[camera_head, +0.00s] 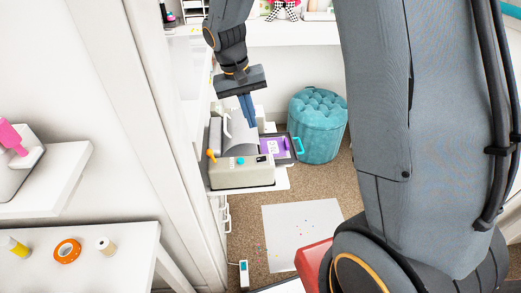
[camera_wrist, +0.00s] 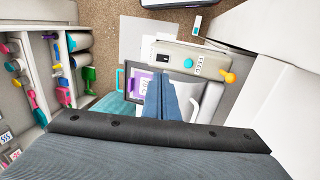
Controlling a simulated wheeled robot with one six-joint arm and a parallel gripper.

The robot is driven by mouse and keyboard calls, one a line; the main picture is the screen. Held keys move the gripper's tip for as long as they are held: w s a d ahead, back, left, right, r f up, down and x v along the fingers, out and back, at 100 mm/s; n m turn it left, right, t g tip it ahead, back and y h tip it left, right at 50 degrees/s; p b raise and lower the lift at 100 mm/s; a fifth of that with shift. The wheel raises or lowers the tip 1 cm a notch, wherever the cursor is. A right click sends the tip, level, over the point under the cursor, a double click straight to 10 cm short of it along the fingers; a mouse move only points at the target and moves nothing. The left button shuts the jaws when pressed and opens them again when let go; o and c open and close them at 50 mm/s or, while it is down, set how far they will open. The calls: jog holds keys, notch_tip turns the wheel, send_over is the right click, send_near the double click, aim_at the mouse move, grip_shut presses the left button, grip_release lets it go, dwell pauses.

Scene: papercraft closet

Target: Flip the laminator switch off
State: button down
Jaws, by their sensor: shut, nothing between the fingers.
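The laminator (camera_head: 232,178) is a beige machine on a white shelf. Its end panel carries a small black switch (camera_head: 261,159), a teal button (camera_head: 240,160) and an orange knob (camera_head: 211,155). In the wrist view the laminator (camera_wrist: 210,53) shows the black switch (camera_wrist: 163,58) at its left end and a FEED label. Which way the switch is set is too small to tell. My gripper (camera_head: 250,124) points down above the laminator, with its blue fingers shut and empty. In the wrist view the fingertips (camera_wrist: 161,80) appear just below the switch, apart from it.
A purple sheet in a dark tray (camera_head: 276,146) with a teal handle (camera_head: 298,145) adjoins the laminator. A teal pouf (camera_head: 318,128) stands behind right. White closet walls are close on the left. A white sheet (camera_head: 300,228) lies on the carpet.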

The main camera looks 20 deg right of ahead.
aim_at(264, 158)
jog(key=p+x, duration=0.4)
jog(key=x, duration=1)
jog(key=shift+d, duration=0.1)
